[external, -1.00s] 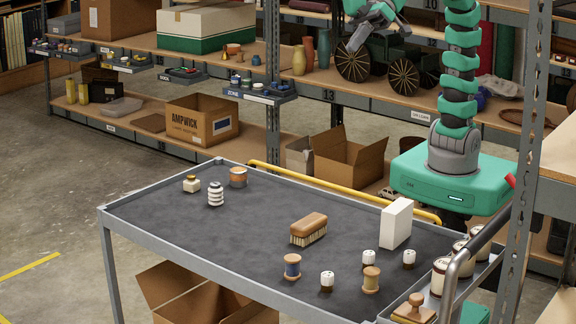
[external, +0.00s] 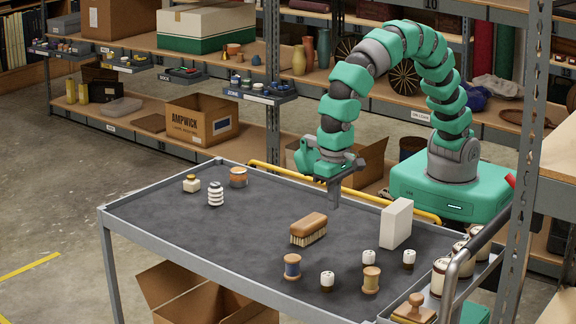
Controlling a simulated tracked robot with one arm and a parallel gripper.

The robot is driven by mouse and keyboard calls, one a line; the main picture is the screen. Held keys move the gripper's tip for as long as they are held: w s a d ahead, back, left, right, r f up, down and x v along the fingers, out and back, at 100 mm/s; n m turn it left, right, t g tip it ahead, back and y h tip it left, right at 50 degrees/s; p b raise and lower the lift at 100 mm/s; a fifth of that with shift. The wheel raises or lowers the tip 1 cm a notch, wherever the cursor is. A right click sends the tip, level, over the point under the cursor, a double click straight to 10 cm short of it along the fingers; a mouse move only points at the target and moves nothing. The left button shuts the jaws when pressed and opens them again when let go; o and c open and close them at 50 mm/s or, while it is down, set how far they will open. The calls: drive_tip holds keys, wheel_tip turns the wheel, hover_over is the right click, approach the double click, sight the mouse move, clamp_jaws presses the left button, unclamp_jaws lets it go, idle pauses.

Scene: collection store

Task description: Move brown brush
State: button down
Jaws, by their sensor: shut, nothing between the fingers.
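The brown brush (external: 309,229) lies on the dark top of the cart (external: 200,245), near its middle, with its brown back up and pale bristles down. My gripper (external: 336,204) points down above the far side of the cart, behind and a little right of the brush in the picture. It is shut and empty, and it is apart from the brush. Nothing hides the brush.
A white block (external: 397,223) stands right of the brush. Wooden spools (external: 292,266) and small white-topped jars (external: 327,281) stand in front. A striped jar (external: 216,194) and a copper-coloured spool (external: 238,177) stand far left. The cart's left front is clear.

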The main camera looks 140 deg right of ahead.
sight(259, 221)
wheel_tip(259, 221, down, 10)
drive_tip(key=shift+f, duration=0.2)
drive_tip(key=d, duration=0.3)
drive_tip(key=shift+r, duration=0.25)
drive_tip(key=shift+d, duration=0.5)
drive_tip(key=shift+d, duration=0.1)
drive_tip(key=d+p, duration=0.1)
drive_tip(key=d, duration=1.9)
drive_tip(key=shift+d, duration=0.15)
